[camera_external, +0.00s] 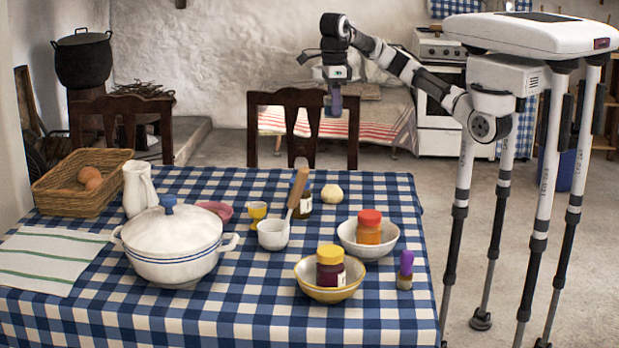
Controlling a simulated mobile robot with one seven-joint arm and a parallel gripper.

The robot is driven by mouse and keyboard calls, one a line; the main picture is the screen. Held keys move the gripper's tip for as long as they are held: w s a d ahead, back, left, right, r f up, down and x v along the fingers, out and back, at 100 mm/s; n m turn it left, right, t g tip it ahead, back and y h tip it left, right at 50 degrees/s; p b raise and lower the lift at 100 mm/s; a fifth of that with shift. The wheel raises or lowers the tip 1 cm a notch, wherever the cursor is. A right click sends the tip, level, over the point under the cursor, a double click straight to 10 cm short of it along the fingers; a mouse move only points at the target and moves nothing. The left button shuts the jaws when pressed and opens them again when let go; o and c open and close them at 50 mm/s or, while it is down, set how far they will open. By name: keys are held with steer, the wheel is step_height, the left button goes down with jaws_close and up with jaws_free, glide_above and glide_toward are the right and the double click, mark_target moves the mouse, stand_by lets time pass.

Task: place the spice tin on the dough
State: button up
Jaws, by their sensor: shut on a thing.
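My gripper (334,90) is high above the far side of the table, pointing down. It is shut on a small dark blue-purple thing (333,106), apparently the spice tin, though it is too small to read clearly. A pale cream, rounded lump (331,192), which looks like the dough, sits on the checked cloth near the table's far edge. My gripper and the held thing are well above the lump, apart from it.
Just left of the lump stands a dark jar (303,205), beside a white ladle cup (273,234) with a tilted wooden handle. A white bowl (384,247) and a yellow-rimmed bowl (309,291) hold jars. A purple-topped shaker (405,268) and a lidded pot (172,250) stand nearby. A chair (303,108) is behind.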

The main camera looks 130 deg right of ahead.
steer(key=p, duration=0.2)
glide_toward(333, 185)
step_height(333, 185, down, 5)
steer(key=shift+f, duration=0.3)
steer(key=shift+f+b, duration=0.25)
steer(key=shift+b, duration=0.2)
steer(key=o, duration=1)
steer(key=shift+r, duration=0.1)
steer(key=shift+r, duration=0.15)
step_height(333, 185, up, 12)
steer(key=b, duration=0.1)
